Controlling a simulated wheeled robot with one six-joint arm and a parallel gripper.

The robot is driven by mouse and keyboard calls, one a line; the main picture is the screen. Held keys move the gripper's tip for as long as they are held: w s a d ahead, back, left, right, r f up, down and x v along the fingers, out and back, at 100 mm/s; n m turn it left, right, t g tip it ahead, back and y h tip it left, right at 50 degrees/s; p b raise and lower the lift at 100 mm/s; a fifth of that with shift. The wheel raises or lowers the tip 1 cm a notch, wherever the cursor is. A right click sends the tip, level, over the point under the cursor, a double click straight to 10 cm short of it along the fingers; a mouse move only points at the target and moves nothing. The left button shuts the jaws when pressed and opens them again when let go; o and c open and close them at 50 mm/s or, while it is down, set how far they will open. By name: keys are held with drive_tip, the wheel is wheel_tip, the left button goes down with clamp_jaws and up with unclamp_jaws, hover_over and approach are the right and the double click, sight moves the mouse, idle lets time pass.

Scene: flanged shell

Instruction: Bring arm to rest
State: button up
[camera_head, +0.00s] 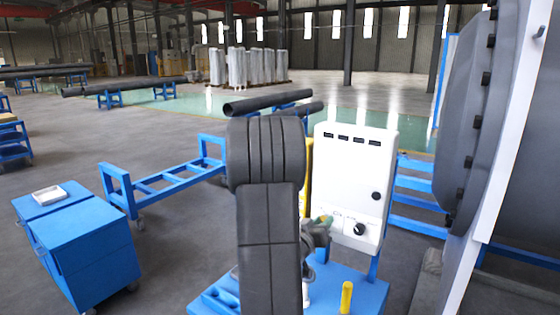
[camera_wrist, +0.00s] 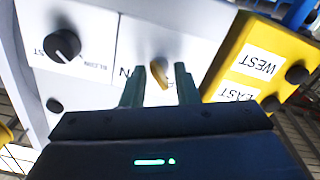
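My dark grey arm rises in the middle of the head view, bent near the white control cabinet (camera_head: 352,165). My gripper (camera_wrist: 160,84) shows in the wrist view with two dark green fingers apart. A small tan knob (camera_wrist: 159,74) on the white panel (camera_wrist: 95,85) shows between the fingers; I cannot tell whether they touch it. In the head view the gripper is mostly hidden behind my arm.
A black knob (camera_wrist: 62,46) is left of the gripper. A yellow box (camera_wrist: 245,75) labelled WEST and EAST is at right. The large flanged shell (camera_head: 475,110) stands at right, a blue cabinet (camera_head: 85,255) at left. Open floor (camera_head: 110,145) lies beyond.

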drive_tip(key=m+b, duration=0.3)
drive_tip(key=m, duration=1)
drive_tip(key=shift+b, duration=0.35)
drive_tip(key=shift+s+f, duration=0.1)
drive_tip(key=shift+s, duration=0.05)
